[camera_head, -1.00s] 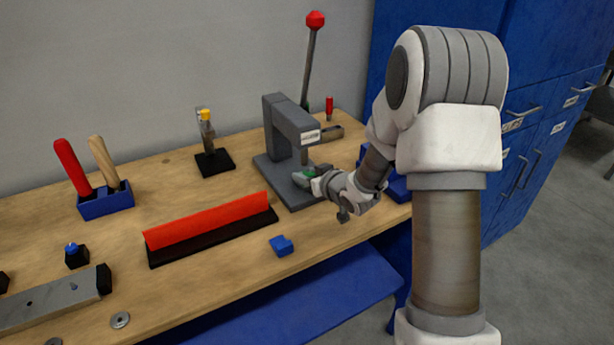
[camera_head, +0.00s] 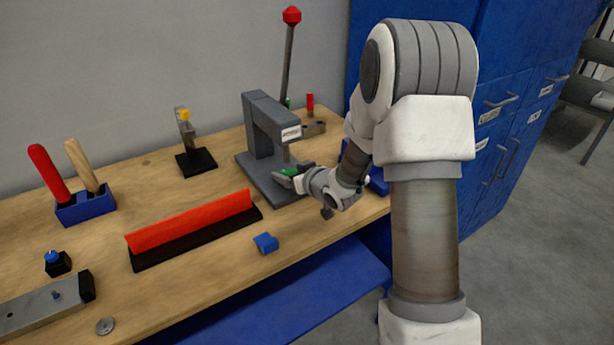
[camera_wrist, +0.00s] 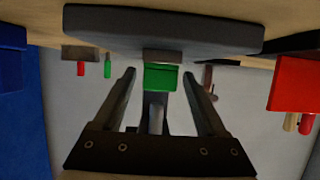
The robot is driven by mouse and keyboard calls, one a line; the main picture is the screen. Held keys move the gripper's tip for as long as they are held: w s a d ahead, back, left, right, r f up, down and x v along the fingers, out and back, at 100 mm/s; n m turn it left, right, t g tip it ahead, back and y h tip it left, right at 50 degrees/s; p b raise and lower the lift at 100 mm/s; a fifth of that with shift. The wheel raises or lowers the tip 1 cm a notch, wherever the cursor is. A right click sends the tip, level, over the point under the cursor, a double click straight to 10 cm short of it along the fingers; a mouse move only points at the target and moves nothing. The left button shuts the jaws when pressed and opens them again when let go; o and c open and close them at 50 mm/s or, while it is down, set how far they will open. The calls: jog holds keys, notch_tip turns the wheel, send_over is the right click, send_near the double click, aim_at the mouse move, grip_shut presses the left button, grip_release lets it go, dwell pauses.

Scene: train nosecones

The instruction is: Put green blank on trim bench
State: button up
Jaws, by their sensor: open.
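The green blank (camera_wrist: 161,77) is between the two parted fingers of my gripper (camera_wrist: 158,84) in the wrist view, below a small grey block under the dark press base. That view looks upside down. In the head view a bit of the green blank (camera_head: 289,172) shows at the foot of the grey lever press (camera_head: 262,118). My gripper (camera_head: 286,181) is open there, low over the press base. I cannot tell whether the fingers touch the blank. No part of the wooden bench (camera_head: 215,190) is legibly marked as the trim bench.
A red bar (camera_head: 190,222) on a black base lies left of my gripper. A small blue block (camera_head: 265,243) is near the bench's front edge. A yellow-topped tool on a black stand (camera_head: 196,161), a tool holder (camera_head: 86,207) and blue cabinets (camera_head: 520,120) are around.

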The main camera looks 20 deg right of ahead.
jog(key=p+v, duration=0.2)
jog(key=v, duration=1.5)
jog(key=shift+a+r, duration=0.3)
jog(key=shift+a, duration=0.05)
jog(key=shift+s, duration=0.1)
jog(key=s+d+r+m+g+h+p, duration=0.3)
jog(key=s+r+h, duration=0.35)
jog(key=r, duration=0.45)
jog(key=s+a+r+g+y+p, duration=0.1)
jog(key=s+a+r+g, duration=0.1)
jog(key=s, duration=0.5)
jog(key=s+a+r+g+y+p, duration=0.1)
jog(key=s+a+r+g, duration=0.1)
jog(key=s+a, duration=0.3)
jog(key=s, duration=0.3)
jog(key=shift+r+m, duration=0.3)
jog(key=shift+w+a, duration=0.1)
